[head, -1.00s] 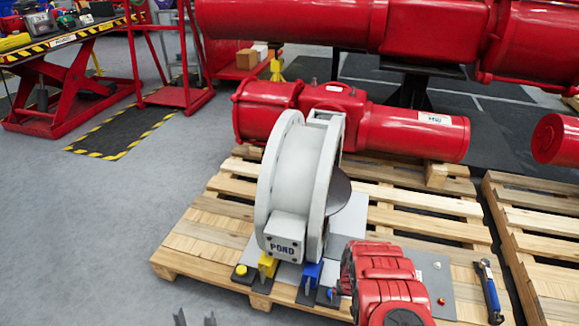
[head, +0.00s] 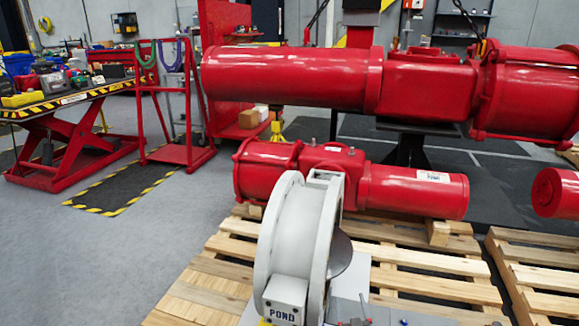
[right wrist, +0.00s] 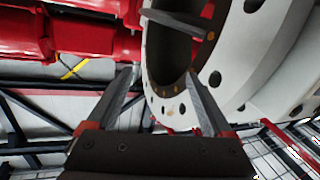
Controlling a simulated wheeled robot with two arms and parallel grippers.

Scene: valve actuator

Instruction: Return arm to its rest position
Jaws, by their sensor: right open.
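My right gripper (right wrist: 160,73) is open in the right wrist view, its two fingers spread with nothing between them. Beyond the fingers is a white ring-shaped body with a dark bore and bolt holes (right wrist: 235,60); I cannot tell the exact gap. My left gripper is out of view.
A red actuator (head: 410,190) lies behind the white valve, with a larger one (head: 290,75) above it. Wooden pallets (head: 215,270) cover the lower right. A red lift table (head: 70,150) and a red rack (head: 180,155) stand left. The grey floor (head: 110,260) at left is clear.

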